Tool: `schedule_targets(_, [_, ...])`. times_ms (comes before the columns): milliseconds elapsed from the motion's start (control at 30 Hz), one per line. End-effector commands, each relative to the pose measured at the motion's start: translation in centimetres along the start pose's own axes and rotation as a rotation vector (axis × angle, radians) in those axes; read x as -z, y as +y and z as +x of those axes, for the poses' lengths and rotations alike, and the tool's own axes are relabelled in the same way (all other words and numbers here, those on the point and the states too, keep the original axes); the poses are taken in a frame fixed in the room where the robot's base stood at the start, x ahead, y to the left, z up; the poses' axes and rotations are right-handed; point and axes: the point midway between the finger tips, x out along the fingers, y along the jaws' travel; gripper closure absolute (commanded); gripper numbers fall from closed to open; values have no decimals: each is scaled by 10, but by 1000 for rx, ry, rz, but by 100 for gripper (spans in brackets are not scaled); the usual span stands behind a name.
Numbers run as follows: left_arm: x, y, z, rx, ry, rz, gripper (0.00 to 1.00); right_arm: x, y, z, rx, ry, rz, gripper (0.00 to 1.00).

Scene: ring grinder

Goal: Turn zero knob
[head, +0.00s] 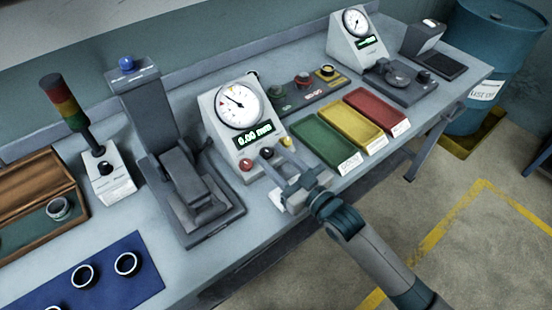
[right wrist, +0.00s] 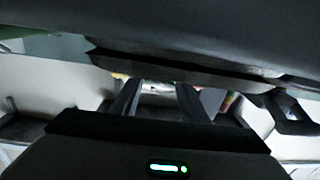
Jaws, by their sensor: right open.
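The gauge unit (head: 243,125) in the middle of the bench has a round dial and a green display that seems to read 0.00 mm. Along its front base are a red knob (head: 246,165), a black knob (head: 267,153) and a yellow knob (head: 286,142). Which one is the zero knob I cannot tell. My right gripper (head: 280,169) is open and empty, its fingers pointing at the black and yellow knobs. Whether it touches them is unclear. In the right wrist view the two fingers (right wrist: 160,92) are apart, and the knobs are not clear. My left gripper is out of view.
Green (head: 317,141), yellow (head: 350,126) and red (head: 377,111) trays lie right of the gauge. A grey press-like fixture (head: 180,175) stands to its left. A blue mat (head: 85,275) with rings is at front left. A second gauge (head: 355,38) stands at the back right.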

Motion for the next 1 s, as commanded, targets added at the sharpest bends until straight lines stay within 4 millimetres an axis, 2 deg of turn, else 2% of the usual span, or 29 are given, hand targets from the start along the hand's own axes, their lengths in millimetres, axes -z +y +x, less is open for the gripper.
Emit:
schedule_targets(167, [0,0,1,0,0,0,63,-1,0,-4,-1,-1,0,60])
schedule_targets(367, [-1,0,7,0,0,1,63,-3,0,-21,-1,-1,0,60])
schedule_targets(767, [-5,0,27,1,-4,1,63,-4,0,-95,0,-3,0,60])
schedule_targets(900, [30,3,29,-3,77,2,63,-4,-1,-124,1,-4,0,60])
schedule_targets(1000, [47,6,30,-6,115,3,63,-4,0,-141,0,-3,-1,60])
